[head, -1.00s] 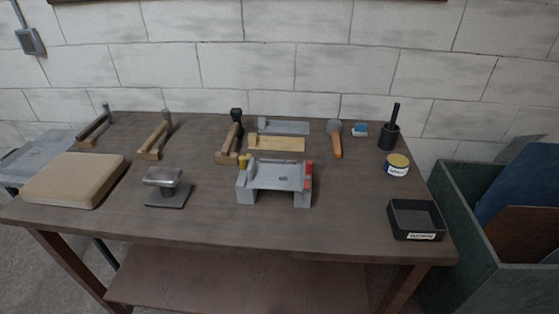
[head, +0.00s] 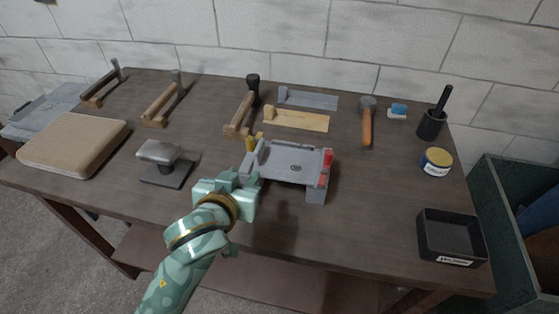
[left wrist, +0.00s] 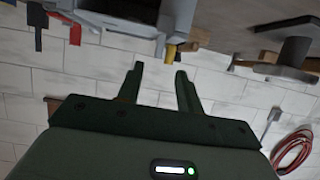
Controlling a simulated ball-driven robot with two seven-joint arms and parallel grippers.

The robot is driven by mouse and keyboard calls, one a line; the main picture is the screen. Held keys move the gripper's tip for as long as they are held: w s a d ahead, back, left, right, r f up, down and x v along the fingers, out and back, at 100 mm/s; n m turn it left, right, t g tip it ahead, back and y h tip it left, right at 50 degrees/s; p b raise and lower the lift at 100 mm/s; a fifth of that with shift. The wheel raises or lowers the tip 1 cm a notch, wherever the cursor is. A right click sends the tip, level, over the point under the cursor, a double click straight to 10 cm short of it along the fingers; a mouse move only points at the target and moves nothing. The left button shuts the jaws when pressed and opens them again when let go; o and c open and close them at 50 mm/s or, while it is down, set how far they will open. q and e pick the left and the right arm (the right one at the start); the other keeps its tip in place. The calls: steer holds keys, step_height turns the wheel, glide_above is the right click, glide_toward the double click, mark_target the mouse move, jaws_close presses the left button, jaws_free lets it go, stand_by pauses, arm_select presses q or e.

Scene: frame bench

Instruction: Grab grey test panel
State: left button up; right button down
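A grey plate with a dark round mark, which looks like the grey test panel (head: 298,166), lies across a grey block stand (head: 316,194) in the middle of the bench. Red pieces stand at its right end and a yellow piece at its left. My left gripper (head: 252,180) is at the stand's front left corner and hides part of it. In the left wrist view the two fingers (left wrist: 161,72) are apart with nothing between them, and the stand (left wrist: 125,14) shows beyond them at the top. My right gripper is not in view.
The grey metal block on a plate (head: 165,163) and a tan pad (head: 73,144) lie to the left. A black tray (head: 451,237), a tin (head: 436,162) and a hammer (head: 367,122) are to the right. The bench front right of the stand is clear.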

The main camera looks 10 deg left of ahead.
mark_target(256, 160)
arm_select(q)
steer(key=x, duration=0.3)
steer(key=shift+w+f+b, duration=0.2)
steer(key=shift+w+b, duration=0.15)
steer(key=b+x, duration=0.2)
steer(key=x, duration=0.2)
steer(key=shift+w+f, duration=0.25)
steer(key=shift+f, duration=0.05)
steer(key=shift+w, duration=0.4)
steer(key=shift+s, duration=0.1)
steer(key=shift+c, duration=0.3)
jaws_close()
